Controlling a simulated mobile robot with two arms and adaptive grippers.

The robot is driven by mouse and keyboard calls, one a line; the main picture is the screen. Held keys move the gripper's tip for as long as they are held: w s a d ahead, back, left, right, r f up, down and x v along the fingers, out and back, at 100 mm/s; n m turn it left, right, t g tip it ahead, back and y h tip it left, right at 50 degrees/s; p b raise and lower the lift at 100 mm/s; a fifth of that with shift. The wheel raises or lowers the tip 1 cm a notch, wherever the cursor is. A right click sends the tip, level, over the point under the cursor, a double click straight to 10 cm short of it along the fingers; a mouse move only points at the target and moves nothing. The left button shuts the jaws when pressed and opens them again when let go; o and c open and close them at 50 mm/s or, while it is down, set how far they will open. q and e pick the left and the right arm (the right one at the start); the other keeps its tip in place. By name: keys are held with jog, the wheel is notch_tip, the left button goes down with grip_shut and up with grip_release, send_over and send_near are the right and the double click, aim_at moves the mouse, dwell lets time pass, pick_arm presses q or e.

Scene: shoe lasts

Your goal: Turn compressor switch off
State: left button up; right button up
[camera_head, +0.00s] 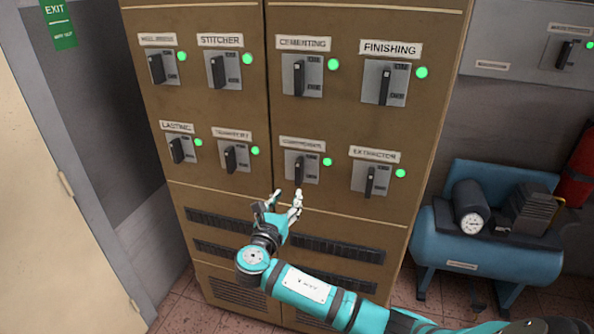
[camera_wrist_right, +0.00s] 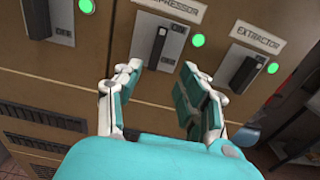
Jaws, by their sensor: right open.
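The compressor switch (camera_head: 300,170) is a dark lever on a grey plate in the lower row of a brown cabinet, with a lit green lamp (camera_head: 327,162) beside it. In the right wrist view the switch (camera_wrist_right: 160,48) stands ahead, between the lines of my two fingers, under a label partly cut off at the top. My right gripper (camera_head: 287,198) is open and empty, just below the switch plate in the head view. In the wrist view its fingertips (camera_wrist_right: 161,68) are spread at the lower end of the lever; contact cannot be told. My left gripper is not in view.
The extractor switch (camera_head: 370,180) is close on the right, the transport switch (camera_head: 235,157) on the left. More switches with lit green lamps fill the upper row. A blue compressor tank (camera_head: 490,265) stands right of the cabinet. Vent slots (camera_head: 345,250) lie below.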

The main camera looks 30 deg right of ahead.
aim_at(298, 175)
jog(key=p+x, duration=0.1)
jog(key=x, duration=1)
jog(key=shift+w+p, duration=0.35)
jog(key=shift+w+d, duration=0.35)
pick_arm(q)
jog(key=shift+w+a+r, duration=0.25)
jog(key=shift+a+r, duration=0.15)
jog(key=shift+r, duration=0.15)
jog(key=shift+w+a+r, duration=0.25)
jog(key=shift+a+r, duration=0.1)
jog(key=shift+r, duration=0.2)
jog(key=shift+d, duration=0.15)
pick_arm(e)
jog(key=shift+c, duration=0.8)
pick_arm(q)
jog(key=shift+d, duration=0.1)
pick_arm(e)
grip_shut()
